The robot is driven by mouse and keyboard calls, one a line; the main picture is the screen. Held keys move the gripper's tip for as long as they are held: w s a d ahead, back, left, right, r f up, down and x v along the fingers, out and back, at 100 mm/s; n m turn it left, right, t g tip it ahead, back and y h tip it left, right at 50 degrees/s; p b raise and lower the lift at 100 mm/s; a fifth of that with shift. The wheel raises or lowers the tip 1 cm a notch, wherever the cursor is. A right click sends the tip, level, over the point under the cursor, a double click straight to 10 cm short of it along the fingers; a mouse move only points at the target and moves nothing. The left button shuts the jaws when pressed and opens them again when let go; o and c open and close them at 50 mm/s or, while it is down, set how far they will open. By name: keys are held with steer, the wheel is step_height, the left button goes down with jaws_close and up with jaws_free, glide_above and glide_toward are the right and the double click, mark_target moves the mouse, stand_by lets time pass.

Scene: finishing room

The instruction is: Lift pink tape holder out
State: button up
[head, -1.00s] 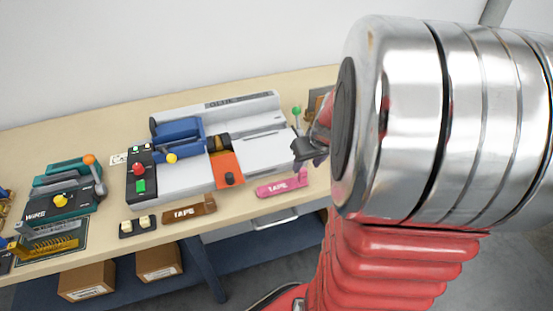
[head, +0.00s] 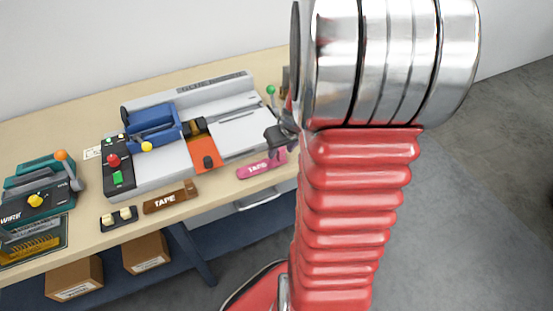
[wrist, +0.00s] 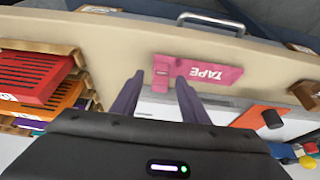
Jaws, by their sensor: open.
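The pink tape holder (head: 257,169), with white TAPE lettering, lies at the front edge of the bench in the head view. In the wrist view the pink tape holder (wrist: 212,74) appears upside down, beyond my fingertips. My gripper (head: 281,137) is just above and right of the holder in the head view, partly hidden by my arm. In the wrist view my gripper (wrist: 160,78) is open and empty, its two dark fingers pointing at the holder's raised end. That end shows between the fingertips; I cannot tell how far beyond them it is.
A grey machine (head: 160,180) with an orange panel (head: 203,150) and blue unit (head: 152,122) stands behind. A brown tape holder (head: 170,197) lies left. Red (wrist: 30,75) and orange (wrist: 58,103) trays stand left in the wrist view. A drawer handle (head: 258,200) is below the bench edge.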

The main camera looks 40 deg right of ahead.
steer(key=shift+w+f, duration=0.15)
steer(key=shift+f, duration=0.2)
steer(key=shift+d, duration=0.1)
steer(key=shift+c, duration=0.6)
jaws_close()
